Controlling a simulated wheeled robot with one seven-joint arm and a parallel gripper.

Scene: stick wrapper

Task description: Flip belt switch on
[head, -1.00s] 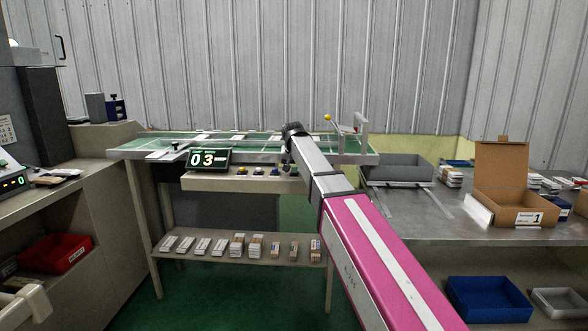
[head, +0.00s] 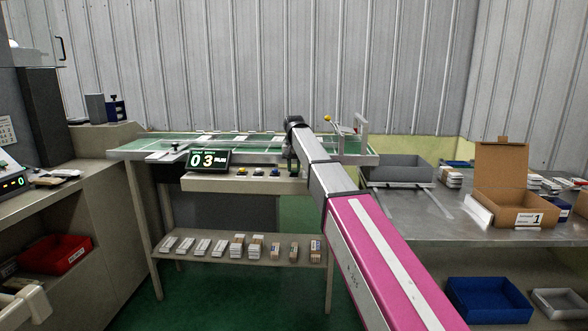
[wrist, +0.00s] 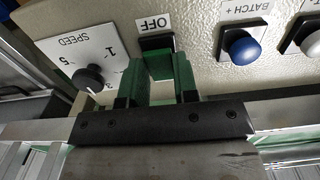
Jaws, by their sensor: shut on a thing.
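The belt switch (wrist: 157,43) shows in the wrist view as a black rocker housing under an OFF label, on a beige control panel (wrist: 205,55). My gripper (wrist: 160,84) has green fingers reaching onto the switch from below in that view. The fingers are shut on the switch; its lower part is hard to tell apart from the green between them. In the head view my arm reaches over to the right end of the panel (head: 230,186); the switch is hidden there.
In the wrist view a black speed knob (wrist: 89,78) is left of the switch and a blue batch button (wrist: 241,46) is right. The green belt (head: 150,143) lies behind the panel. A grey bin (head: 405,168) and cardboard box (head: 500,203) stand right.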

